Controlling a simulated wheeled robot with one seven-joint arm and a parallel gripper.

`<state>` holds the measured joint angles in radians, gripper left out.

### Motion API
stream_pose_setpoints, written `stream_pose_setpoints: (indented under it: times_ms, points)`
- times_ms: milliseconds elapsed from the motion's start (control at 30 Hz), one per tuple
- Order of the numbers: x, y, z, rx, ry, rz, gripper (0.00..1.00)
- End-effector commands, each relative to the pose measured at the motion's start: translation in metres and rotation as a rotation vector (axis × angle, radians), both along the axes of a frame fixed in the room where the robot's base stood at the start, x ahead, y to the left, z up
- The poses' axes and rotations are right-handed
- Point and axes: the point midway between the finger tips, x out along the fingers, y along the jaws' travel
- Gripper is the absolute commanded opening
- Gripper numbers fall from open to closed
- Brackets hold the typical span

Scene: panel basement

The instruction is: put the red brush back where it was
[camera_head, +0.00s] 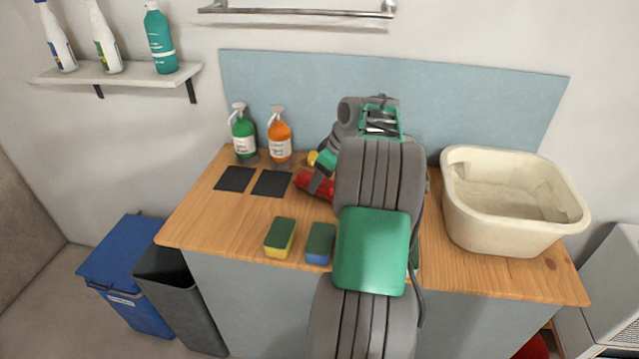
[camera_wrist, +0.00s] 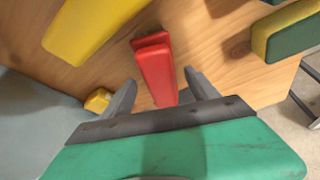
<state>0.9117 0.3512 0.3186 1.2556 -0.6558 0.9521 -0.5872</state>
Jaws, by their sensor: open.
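The red brush (camera_head: 312,185) lies on the wooden counter (camera_head: 210,215), right of two dark square mats, and is partly hidden by my arm. In the wrist view the red brush (camera_wrist: 155,68) points in between the two fingers of my gripper (camera_wrist: 160,77). The fingers are open, with a gap showing on each side of the brush. In the head view my gripper (camera_head: 318,178) is low over the counter at the brush, mostly hidden by my arm.
Two dark mats (camera_head: 234,179) (camera_head: 271,183) lie bare. Behind them stand green (camera_head: 243,137) and orange (camera_head: 279,140) spray bottles. Two sponges (camera_head: 280,238) (camera_head: 319,243) lie at the front edge. A cream basin (camera_head: 505,215) stands right. A yellow object (camera_wrist: 90,30) shows in the wrist view.

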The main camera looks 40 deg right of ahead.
Motion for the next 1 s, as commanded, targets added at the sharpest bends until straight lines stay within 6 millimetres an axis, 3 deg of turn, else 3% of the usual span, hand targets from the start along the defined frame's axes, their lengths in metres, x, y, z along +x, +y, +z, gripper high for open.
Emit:
stream_pose_setpoints:
  times_ms: [100, 300, 533, 600, 667, 767, 800, 900, 1000]
  points:
    - [-0.012, -0.005, 0.031, -0.004, -0.003, -0.001, 0.69]
    - [-0.029, -0.009, 0.076, -0.002, -0.002, -0.001, 0.69]
    - [-0.036, -0.008, 0.090, 0.001, 0.001, -0.001, 0.69]
    - [-0.029, 0.006, 0.094, 0.002, 0.002, -0.001, 0.69]
    - [-0.019, 0.036, 0.100, 0.010, 0.007, -0.009, 0.69]
    - [-0.004, 0.128, 0.110, 0.028, 0.024, -0.041, 0.69]
    - [-0.006, 0.171, 0.110, 0.034, 0.035, -0.063, 0.69]
    - [-0.039, 0.269, 0.099, 0.037, 0.064, -0.120, 0.69]
    - [-0.091, 0.331, 0.075, 0.022, 0.082, -0.175, 0.69]
